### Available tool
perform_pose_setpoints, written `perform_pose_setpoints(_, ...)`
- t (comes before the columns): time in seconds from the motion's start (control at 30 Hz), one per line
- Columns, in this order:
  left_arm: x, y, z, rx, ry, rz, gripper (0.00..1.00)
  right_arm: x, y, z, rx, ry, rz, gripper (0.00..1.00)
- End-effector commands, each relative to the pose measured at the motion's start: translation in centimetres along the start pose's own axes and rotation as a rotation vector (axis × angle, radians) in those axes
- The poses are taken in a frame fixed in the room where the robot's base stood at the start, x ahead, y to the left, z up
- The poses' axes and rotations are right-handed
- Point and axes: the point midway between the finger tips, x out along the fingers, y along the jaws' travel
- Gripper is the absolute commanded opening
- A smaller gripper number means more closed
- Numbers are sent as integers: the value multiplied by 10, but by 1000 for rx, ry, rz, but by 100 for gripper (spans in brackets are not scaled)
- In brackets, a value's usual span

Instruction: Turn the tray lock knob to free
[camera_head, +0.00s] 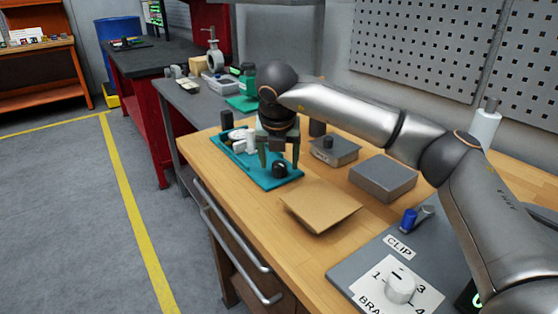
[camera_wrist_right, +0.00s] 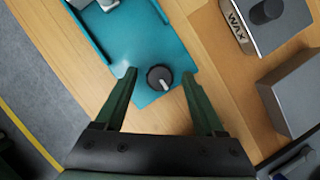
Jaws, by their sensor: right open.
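The tray lock knob (camera_head: 280,170) is a round black knob at the near end of the teal tray (camera_head: 262,176). In the right wrist view the knob (camera_wrist_right: 160,77) shows a light pointer mark on its top. My right gripper (camera_head: 279,166) is above the tray's near end, pointing down. In the wrist view its two green fingers (camera_wrist_right: 162,72) are spread apart, with the knob between and a little ahead of their tips. Nothing is held, and I see no contact with the knob. My left gripper is not in view.
A grey box marked WAX (camera_wrist_right: 242,30) and a plain grey block (camera_head: 383,178) stand right of the tray. A tan flat board (camera_head: 320,205) lies in front. A grey panel with a white numbered dial (camera_head: 400,288) is nearer. Light parts (camera_head: 238,140) sit in the tray.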

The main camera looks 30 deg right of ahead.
Motion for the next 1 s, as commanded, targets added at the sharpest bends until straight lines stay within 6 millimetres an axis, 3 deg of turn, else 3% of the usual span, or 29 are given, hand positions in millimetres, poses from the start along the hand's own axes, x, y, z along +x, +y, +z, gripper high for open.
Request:
perform_pose_setpoints(0.23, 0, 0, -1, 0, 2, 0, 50, 1, 0, 0, 0, 0, 0, 72)
perform_pose_setpoints(0.87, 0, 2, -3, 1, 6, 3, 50, 1, 0, 0, 0, 0, 0, 1)
perform_pose_setpoints(1.0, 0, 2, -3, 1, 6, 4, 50, 1, 0, 0, 0, 0, 0, 0)
